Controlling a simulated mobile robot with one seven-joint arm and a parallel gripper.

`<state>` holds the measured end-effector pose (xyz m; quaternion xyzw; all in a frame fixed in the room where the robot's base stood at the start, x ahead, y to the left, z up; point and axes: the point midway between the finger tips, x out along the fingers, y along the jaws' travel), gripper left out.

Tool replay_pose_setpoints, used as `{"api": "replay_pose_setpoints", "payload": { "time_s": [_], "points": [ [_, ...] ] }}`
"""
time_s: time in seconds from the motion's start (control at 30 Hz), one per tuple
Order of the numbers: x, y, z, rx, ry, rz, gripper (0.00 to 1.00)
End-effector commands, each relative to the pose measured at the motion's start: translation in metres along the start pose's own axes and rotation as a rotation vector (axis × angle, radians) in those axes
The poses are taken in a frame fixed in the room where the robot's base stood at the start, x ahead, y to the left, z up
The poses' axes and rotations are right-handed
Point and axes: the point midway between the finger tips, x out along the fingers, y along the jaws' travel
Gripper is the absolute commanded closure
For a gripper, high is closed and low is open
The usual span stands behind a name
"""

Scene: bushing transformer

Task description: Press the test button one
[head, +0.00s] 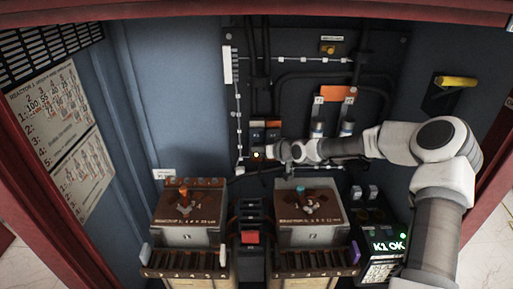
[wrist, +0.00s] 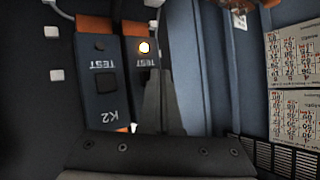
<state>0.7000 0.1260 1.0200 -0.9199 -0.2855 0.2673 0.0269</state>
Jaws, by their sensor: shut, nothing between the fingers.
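Two dark modules with orange ends stand side by side; the wrist view shows them upside down. The module marked K2 (wrist: 103,108) has a TEST label and a dark square button (wrist: 107,83). The module beside it (wrist: 131,48), the left one in the head view (head: 257,134), has a TEST label and a glowing lamp (wrist: 144,47); the lamp also shows in the head view (head: 257,155). My gripper (wrist: 157,75) is shut and empty, its fingers in front of this module. They hide its button, if it has one there; I cannot tell whether they touch.
Below stand two brown-topped boxes (head: 188,235) (head: 310,235) with a red part (head: 250,238) between them. A black device (head: 386,245) at right reads "K1 OK". Cables and an orange-topped fitting (head: 338,93) are on the panel. A yellow handle (head: 456,82) is at right.

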Motion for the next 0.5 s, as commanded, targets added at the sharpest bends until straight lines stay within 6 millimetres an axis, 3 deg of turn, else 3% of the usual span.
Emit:
{"api": "replay_pose_setpoints", "payload": {
  "time_s": [0.5],
  "points": [
    [-0.0107, -0.0073, 0.0069, 0.000, 0.001, 0.001, 1.00]
  ]
}}
